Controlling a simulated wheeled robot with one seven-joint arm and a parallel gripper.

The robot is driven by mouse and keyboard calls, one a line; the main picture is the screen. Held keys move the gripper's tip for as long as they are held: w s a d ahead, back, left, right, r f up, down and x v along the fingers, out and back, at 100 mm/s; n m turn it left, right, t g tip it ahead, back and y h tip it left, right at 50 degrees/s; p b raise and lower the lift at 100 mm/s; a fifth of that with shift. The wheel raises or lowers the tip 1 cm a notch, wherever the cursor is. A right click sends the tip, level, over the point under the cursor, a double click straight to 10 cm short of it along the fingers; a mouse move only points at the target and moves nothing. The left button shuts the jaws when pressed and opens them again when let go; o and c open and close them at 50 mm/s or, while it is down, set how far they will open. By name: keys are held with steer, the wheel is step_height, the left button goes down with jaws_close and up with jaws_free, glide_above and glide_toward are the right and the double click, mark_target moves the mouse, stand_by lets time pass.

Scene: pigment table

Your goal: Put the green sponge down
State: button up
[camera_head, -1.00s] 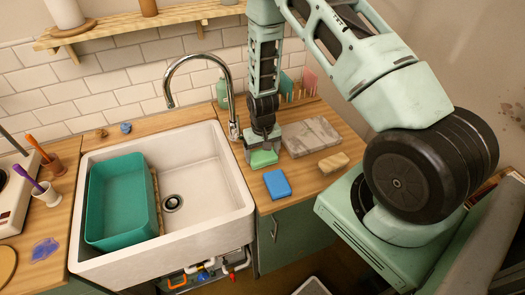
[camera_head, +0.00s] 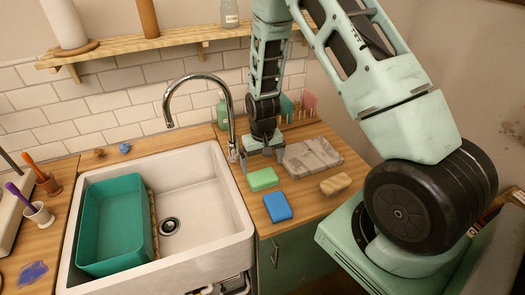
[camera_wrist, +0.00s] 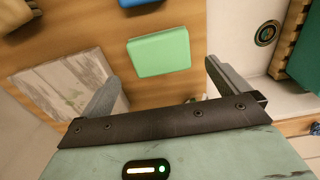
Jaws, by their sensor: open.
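The green sponge (camera_head: 263,179) lies flat on the wooden counter, just right of the sink, behind the blue sponge (camera_head: 277,207). My gripper (camera_head: 264,154) is open and empty, a little behind the green sponge and apart from it. In the wrist view the green sponge (camera_wrist: 159,53) lies on the wood beyond my two spread fingers (camera_wrist: 160,85), with nothing between the fingertips. An edge of the blue sponge (camera_wrist: 140,2) shows at the top of that view.
A grey stone-like slab (camera_head: 312,157) and a tan sponge-like block (camera_head: 335,184) lie to the right. The white sink (camera_head: 205,215) with a teal tub (camera_head: 112,225) and a tall faucet (camera_head: 232,120) is on the left. A green bottle (camera_head: 222,112) stands behind.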

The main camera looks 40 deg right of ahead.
mark_target(263, 176)
step_height(263, 176, up, 6)
steer(key=b, duration=0.2)
steer(key=s+a+r+n+y, duration=0.1)
steer(key=s+a+r+n, duration=0.15)
steer(key=a+r, duration=0.4)
steer(key=s+a+r+n, duration=0.2)
steer(key=s+a+r, duration=0.15)
steer(key=a, duration=0.65)
steer(key=s+a+r+n, duration=0.3)
steer(key=s+a, duration=0.1)
steer(key=s, duration=0.5)
steer(key=s+a+r+n, duration=0.3)
steer(key=s+a, duration=0.1)
steer(key=s, duration=0.5)
steer(key=shift+s, duration=0.2)
steer(key=shift+n, duration=0.25)
